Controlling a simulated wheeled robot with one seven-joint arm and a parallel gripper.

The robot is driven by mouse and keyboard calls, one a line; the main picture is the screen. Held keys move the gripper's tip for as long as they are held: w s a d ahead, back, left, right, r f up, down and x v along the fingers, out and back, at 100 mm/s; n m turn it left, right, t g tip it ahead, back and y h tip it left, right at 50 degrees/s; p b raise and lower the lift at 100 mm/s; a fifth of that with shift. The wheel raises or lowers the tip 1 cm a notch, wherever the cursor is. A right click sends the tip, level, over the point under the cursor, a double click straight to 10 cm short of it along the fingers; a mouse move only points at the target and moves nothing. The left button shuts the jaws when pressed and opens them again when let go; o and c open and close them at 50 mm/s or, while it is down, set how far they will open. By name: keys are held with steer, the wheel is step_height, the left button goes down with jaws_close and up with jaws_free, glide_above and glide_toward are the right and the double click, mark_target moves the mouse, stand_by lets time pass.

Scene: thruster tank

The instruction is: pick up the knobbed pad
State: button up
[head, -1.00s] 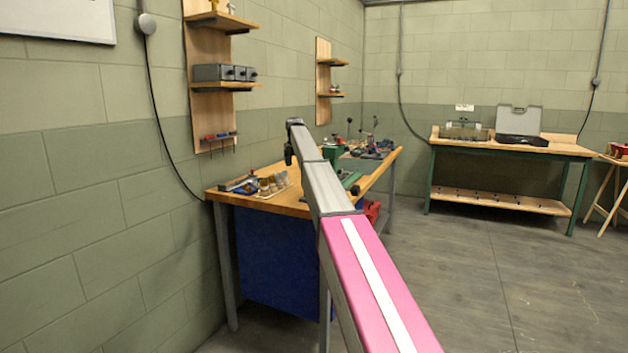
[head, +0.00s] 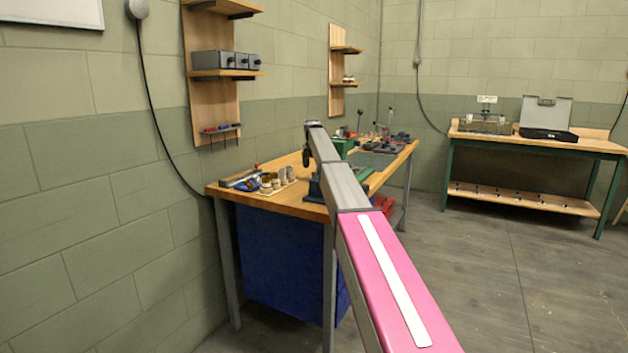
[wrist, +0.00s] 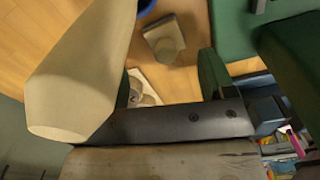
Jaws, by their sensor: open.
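My gripper (head: 307,158) hangs at the far end of my arm over the workbench (head: 290,205) in the head view; it is small and dark there. In the wrist view, a pale piece with a squarish base and a rounded raised part (wrist: 164,40) lies on the wooden top. It looks like the knobbed pad, but I cannot be sure. It is apart from the large pale blunt form (wrist: 85,75) close to the camera at left, which I cannot identify for certain. I cannot single out the pad in the head view.
A pale tray (head: 275,189) with several small pots stands on the bench's left. A green machine (head: 345,145) stands behind my arm. Wall shelves (head: 222,75) hang above.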

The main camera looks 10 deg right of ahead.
mark_target(314, 172)
steer(key=shift+s+d+f, duration=0.1)
steer(key=shift+s+f, duration=0.05)
steer(key=shift+f, duration=1.15)
steer(key=shift+s+d+f, duration=0.1)
steer(key=shift+s+f, duration=0.05)
steer(key=shift+f, duration=1.15)
steer(key=c, duration=0.9)
